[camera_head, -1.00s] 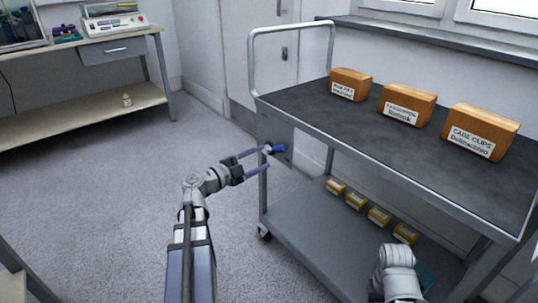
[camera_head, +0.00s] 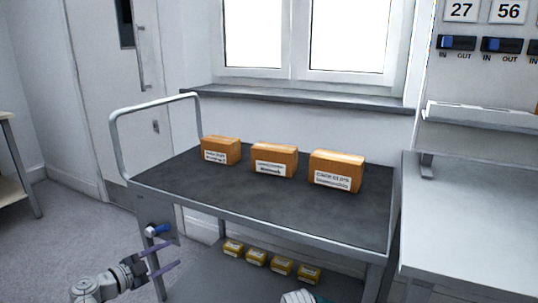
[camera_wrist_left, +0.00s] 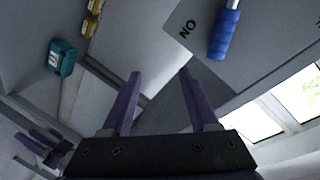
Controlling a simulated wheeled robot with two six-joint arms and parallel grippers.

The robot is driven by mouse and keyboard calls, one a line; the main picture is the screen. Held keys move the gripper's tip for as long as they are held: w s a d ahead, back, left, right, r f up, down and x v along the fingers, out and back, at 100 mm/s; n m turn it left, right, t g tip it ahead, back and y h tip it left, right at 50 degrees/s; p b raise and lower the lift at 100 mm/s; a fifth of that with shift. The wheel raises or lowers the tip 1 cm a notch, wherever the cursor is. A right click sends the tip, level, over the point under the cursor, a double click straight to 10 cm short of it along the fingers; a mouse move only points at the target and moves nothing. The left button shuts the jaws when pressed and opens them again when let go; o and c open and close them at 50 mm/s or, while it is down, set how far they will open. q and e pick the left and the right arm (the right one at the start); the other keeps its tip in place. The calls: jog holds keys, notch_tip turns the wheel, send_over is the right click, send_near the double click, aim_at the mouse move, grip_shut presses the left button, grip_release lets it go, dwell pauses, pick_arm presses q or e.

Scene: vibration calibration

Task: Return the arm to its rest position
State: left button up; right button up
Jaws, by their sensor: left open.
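My left gripper (camera_head: 174,256) is low at the left in the head view, its purple fingers apart with nothing between them. Its fingers also show in the left wrist view (camera_wrist_left: 158,88). A blue lever handle (camera_head: 157,230) is on the end panel of the grey cart (camera_head: 250,213), just above the fingers and apart from them. In the left wrist view the blue handle (camera_wrist_left: 225,35) lies beyond the fingers, near upside-down lettering. A white part of my right arm shows at the bottom of the head view. A second gripper (camera_wrist_left: 32,140) shows small at the left of the wrist view; its opening is unclear.
Three labelled cardboard boxes (camera_head: 275,159) stand on the cart's top. Several small yellow boxes (camera_head: 257,257) are on its lower shelf. A teal box (camera_wrist_left: 62,58) shows in the wrist view. A grey bench (camera_head: 470,215) stands right of the cart. Floor is open at left.

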pick_arm(q)
jog(key=s+d+f+n+g+p, duration=0.2)
jog(key=s+d+f+g, duration=0.15)
jog(key=d, duration=0.65)
jog(key=s+d+f+n+g+p, duration=0.15)
jog(key=d+f+g, duration=0.3)
jog(key=d, duration=0.45)
jog(key=s+d+f+n+g+y+p, duration=0.1)
jog(key=s+d+n+g+y+p, duration=0.55)
jog(key=s+y, duration=0.45)
notch_tip(320, 180, up, 38)
jog(key=s+n+h+p, duration=0.1)
jog(key=n+p, duration=0.1)
jog(key=p, duration=3.3)
jog(key=shift+d+f+t+p, duration=0.25)
jog(key=shift+d+t+p, duration=0.1)
jog(key=shift+d+p, duration=0.05)
